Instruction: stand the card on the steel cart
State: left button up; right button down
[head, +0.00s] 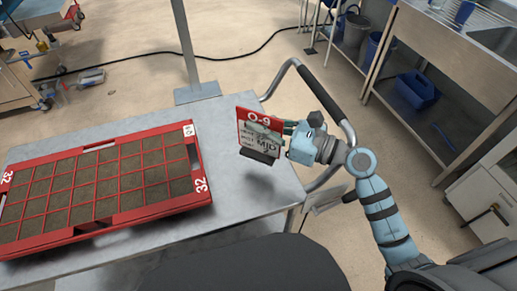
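The card (245,122) is a red-and-white sign marked O-9 with a dark base (258,158) along its lower edge. My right gripper (266,130) reaches in from the right and is shut on the card, with a finger across its front face. The card is roughly upright, slightly tilted. It is over the right part of the steel cart (225,150), and a soft shadow below suggests a small gap under its base. My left gripper is not in view.
A red seed tray (130,219) with soil-filled cells covers the cart's left part. The cart's black-gripped handle (318,95) is beside my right gripper. Bare steel lies between tray and card.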

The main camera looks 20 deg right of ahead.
aim_at(239, 135)
notch_tip(239, 135, down, 6)
jog(key=shift+r+b, duration=0.1)
jog(key=shift+b, duration=0.8)
jog(key=shift+f, duration=0.2)
jog(key=c, duration=1.8)
grip_release()
